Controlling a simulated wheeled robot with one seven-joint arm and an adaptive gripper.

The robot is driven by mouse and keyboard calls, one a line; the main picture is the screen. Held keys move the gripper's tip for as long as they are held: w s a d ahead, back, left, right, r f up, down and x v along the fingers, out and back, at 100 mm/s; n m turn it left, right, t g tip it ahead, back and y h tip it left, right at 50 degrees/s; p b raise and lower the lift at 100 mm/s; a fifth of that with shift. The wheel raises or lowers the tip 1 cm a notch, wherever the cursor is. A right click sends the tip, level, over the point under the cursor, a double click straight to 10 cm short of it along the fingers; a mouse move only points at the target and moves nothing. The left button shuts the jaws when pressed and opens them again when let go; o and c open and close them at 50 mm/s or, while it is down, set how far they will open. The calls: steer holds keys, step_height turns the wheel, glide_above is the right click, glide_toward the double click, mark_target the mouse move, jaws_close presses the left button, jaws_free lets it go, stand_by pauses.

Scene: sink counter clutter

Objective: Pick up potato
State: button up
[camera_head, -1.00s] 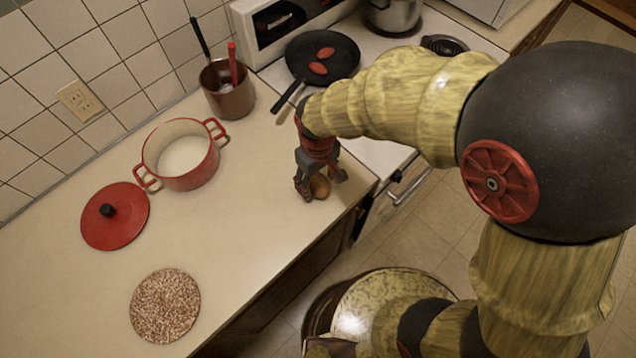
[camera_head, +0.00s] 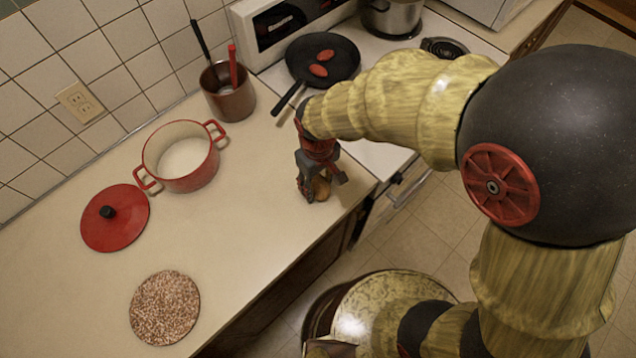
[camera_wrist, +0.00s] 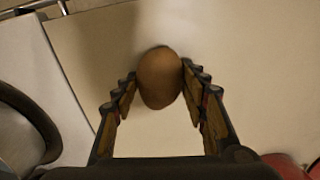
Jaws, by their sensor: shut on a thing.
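The brown, rounded potato (camera_head: 321,189) is at the counter's right edge near the stove, partly hidden by my gripper (camera_head: 322,186). In the wrist view the potato (camera_wrist: 160,78) sits between the two finger tips of my gripper (camera_wrist: 160,88). The right finger touches its side, and the left finger is very close to it. My gripper is shut on the potato. I cannot tell whether the potato is clear of the counter.
On the counter (camera_head: 235,235) are a red pot (camera_head: 158,176), its red lid (camera_head: 118,228), a speckled round mat (camera_head: 165,307) and a brown utensil pot (camera_head: 232,103). A black pan (camera_head: 322,48) with two red items is on the stove. The counter's middle is clear.

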mark_target(319, 182)
steer(key=shift+r, duration=0.6)
step_height(319, 182, up, 2)
steer(key=shift+d+r+p, duration=0.1)
steer(key=shift+r+p, duration=0.15)
steer(key=shift+p, duration=0.25)
steer(key=s+d+r+p, duration=0.3)
steer(key=s+d+r, duration=0.2)
steer(key=d+r, duration=0.65)
steer(key=w+d+r+p, duration=0.1)
steer(key=w+p, duration=0.3)
steer(key=w, duration=0.8)
steer(key=w+d+r+p, duration=0.1)
steer(key=w+d+p, duration=0.2)
steer(key=w, duration=1)
steer(key=w+d+r+p, duration=0.1)
steer(key=w+p, duration=0.4)
steer(key=w, duration=0.7)
steer(key=shift+w+d+r+p, duration=0.15)
steer(key=shift+d+r+p, duration=0.25)
steer(key=shift+d, duration=0.5)
steer(key=shift+f+b, duration=2.45)
steer(key=shift+f, duration=3)
